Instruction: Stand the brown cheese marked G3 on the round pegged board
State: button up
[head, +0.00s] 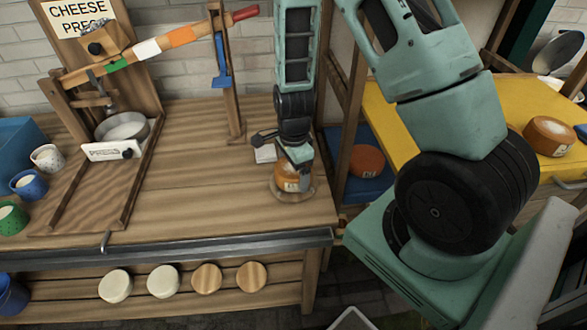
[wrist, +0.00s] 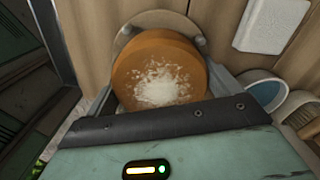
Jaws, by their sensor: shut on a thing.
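A brown cheese (head: 286,181) with a pale label is between the fingers of my gripper (head: 292,168), at the right front of the wooden bench. The label is too small to read surely. The round board (head: 305,194) lies beneath the cheese; its rim shows around it. In the wrist view the cheese (wrist: 140,75) shows a brown face with a white powdery patch, between the jaws of my gripper (wrist: 162,92). Behind it are the board's rim (wrist: 150,20) and two grey pegs (wrist: 198,41). I cannot tell whether the cheese touches the board.
A white block (head: 265,153) lies just behind the board. The cheese press (head: 125,125) and several cups (head: 47,157) stand at the left. Another brown cheese (head: 366,160) is on a blue surface to the right, and one (head: 549,136) on the yellow table (head: 400,125).

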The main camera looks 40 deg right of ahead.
jog(key=shift+f, duration=0.4)
jog(key=o, duration=1)
notch_tip(320, 180, up, 17)
jog(key=shift+r+p, duration=0.2)
jog(key=shift+p, duration=0.35)
